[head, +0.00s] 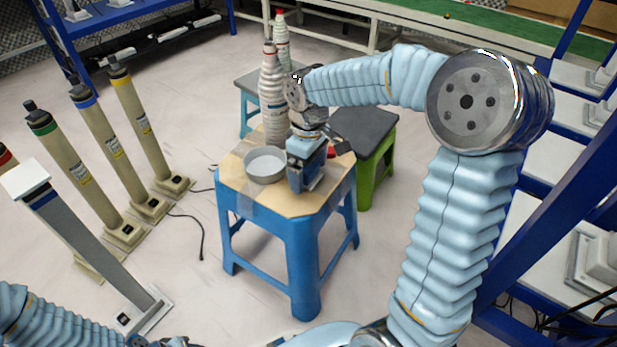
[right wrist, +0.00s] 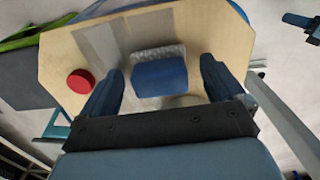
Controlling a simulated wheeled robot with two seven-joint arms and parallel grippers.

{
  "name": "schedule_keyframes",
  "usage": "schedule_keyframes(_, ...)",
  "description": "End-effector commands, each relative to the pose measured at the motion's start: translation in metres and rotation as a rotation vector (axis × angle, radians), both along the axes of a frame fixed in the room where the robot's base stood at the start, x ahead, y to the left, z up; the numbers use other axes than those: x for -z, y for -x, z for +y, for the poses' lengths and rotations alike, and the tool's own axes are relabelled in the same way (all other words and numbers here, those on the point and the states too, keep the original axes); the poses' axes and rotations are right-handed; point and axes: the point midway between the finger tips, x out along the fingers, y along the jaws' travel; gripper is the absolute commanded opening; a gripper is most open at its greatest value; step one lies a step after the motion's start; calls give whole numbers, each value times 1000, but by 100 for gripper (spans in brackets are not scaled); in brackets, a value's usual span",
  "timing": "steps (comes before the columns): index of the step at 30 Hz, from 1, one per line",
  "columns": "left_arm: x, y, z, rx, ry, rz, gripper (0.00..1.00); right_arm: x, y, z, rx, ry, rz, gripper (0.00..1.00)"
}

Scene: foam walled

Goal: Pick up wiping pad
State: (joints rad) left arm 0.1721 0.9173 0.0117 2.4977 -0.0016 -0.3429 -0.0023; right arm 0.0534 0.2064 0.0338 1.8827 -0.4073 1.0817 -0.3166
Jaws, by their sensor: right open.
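The wiping pad (right wrist: 160,76) is a blue block with a grey, rough edge. In the right wrist view it lies on the wooden top of a blue stool (head: 292,264), framed between the two fingers. My right gripper (head: 304,180) is over the stool top; its fingers (right wrist: 159,85) are apart with nothing gripped. I cannot tell how far the fingertips are above the pad. In the head view the gripper hides the pad. Part of my left arm shows at the lower left; its gripper is out of view.
A metal bowl (head: 265,166) stands left of the gripper on the stool. A red round object (right wrist: 80,80) lies on the other side. Tall ribbed bottles (head: 272,95) stand behind. A green stool (head: 369,130) is close at right. Beige posts (head: 98,155) stand on the left floor.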

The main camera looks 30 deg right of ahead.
Motion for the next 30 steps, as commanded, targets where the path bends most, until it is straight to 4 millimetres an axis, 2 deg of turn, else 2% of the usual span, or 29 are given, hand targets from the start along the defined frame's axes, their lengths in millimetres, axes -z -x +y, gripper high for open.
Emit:
schedule_keyframes(2, 2, 0, 0, 0, 1, 0, 43, 5, 0, 0, 1, 0, 0, 96)
schedule_keyframes(8, 1, 0, 0, 0, 1, 1, 43, 5, 0, 0, 1, 0, -1, 96)
schedule_keyframes(20, 1, 0, 0, 0, 1, 0, 43, 5, 0, 0, 1, 0, -1, 36)
schedule_keyframes(30, -1, 0, 0, 0, 0, 0, 43, 0, 0, 0, 1, 0, -1, 35)
